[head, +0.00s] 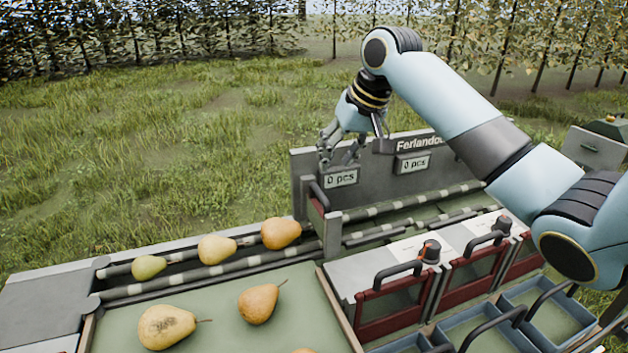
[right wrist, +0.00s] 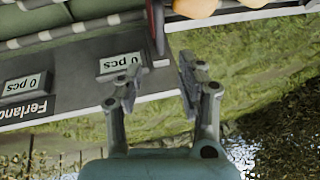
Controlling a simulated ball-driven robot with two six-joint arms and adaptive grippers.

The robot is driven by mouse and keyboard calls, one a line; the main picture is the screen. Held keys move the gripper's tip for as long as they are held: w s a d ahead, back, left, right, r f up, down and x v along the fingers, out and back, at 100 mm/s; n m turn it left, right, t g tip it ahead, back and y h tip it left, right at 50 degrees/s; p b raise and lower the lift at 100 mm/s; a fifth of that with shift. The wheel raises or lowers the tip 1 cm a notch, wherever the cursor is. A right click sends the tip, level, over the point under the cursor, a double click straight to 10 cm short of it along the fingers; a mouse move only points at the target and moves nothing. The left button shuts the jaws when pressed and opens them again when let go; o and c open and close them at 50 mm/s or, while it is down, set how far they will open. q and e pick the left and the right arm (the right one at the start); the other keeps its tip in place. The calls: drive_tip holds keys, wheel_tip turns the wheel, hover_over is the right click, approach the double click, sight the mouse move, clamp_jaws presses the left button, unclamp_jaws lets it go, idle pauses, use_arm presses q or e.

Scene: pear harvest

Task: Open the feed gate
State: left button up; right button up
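The feed gate (head: 318,207), a small red-edged panel with a dark handle on top, stands upright across the roller lane, just right of the row of pears. In the right wrist view the gate (right wrist: 157,25) shows edge-on at the top. My right gripper (head: 338,155) is above and slightly behind the gate, near the back panel with the count displays. In the right wrist view the gripper (right wrist: 158,72) has its fingers apart, with nothing between them. It looks clear of the gate handle. My left gripper is out of view.
Three pears, green (head: 149,267), yellow (head: 216,249) and orange (head: 281,233), lie on the rollers left of the gate. More pears lie on the green tray (head: 220,327) in front. Red-framed doors (head: 392,306) with dark handles and blue bins (head: 548,318) stand at right.

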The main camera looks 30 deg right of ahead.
hover_over(320, 190)
drive_tip(key=s, duration=0.3)
drive_tip(key=f, duration=0.4)
drive_tip(key=shift+w+d+f, duration=0.15)
drive_tip(key=shift+w+f, duration=0.05)
drive_tip(key=shift+f, duration=0.2)
drive_tip(key=x, duration=0.2)
drive_tip(key=shift+w+f, duration=0.25)
drive_tip(key=shift+f, duration=0.1)
drive_tip(key=shift+w+f, duration=0.3)
drive_tip(key=shift+f, duration=0.4)
drive_tip(key=shift+c, duration=1.7)
drive_tip(key=c, duration=0.4)
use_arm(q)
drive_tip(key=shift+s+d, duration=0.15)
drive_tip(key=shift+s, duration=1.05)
use_arm(e)
clamp_jaws()
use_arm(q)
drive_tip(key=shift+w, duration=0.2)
